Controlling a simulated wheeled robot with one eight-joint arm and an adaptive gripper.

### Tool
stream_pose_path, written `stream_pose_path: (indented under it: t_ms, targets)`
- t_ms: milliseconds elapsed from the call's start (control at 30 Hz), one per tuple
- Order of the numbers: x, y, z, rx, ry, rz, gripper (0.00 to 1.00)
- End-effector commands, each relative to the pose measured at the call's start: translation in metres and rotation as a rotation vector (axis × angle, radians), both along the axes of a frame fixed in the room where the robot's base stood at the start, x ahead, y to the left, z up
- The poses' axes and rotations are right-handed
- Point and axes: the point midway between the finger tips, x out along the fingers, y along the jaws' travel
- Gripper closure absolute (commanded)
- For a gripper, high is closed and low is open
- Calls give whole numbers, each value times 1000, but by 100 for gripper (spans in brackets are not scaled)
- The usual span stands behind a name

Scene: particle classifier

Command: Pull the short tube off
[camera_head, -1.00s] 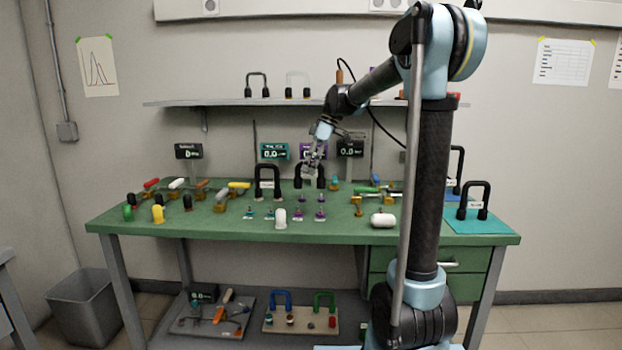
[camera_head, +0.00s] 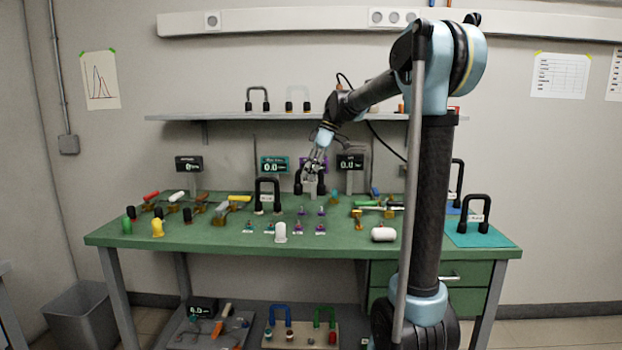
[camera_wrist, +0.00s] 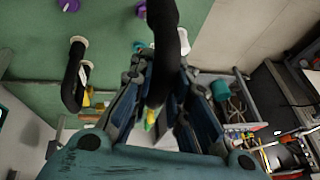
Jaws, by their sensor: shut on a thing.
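My gripper (camera_head: 313,170) is above the back middle of the green bench. It is shut on a black arched tube (camera_head: 321,188), most likely the short tube. In the wrist view the tube (camera_wrist: 164,40) runs between my blue-lined fingers (camera_wrist: 160,95). A pale ring (camera_wrist: 184,42) shows beside it. The fingers hide part of the tube, and I cannot tell whether its ends touch anything below. A second black arched tube (camera_head: 268,181) with a pale label stands upright just left of my gripper, apart from it; it also shows in the wrist view (camera_wrist: 72,75).
Displays (camera_head: 275,166) stand behind the tubes. Small purple and teal fittings (camera_head: 299,228), a white cap (camera_head: 281,232) and a white cylinder (camera_head: 383,234) sit in front. Another black arch (camera_head: 475,208) stands on a teal mat at right. A shelf (camera_head: 230,117) hangs above.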

Motion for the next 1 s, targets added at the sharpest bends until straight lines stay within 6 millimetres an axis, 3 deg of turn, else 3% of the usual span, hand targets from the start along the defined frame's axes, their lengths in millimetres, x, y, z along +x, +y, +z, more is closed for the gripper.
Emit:
stream_pose_path:
  t_ms: [600, 1000]
  targets:
    - [0, 0, 23, 0, 0, 0, 100]
    - [0, 0, 25, 0, 0, 0, 100]
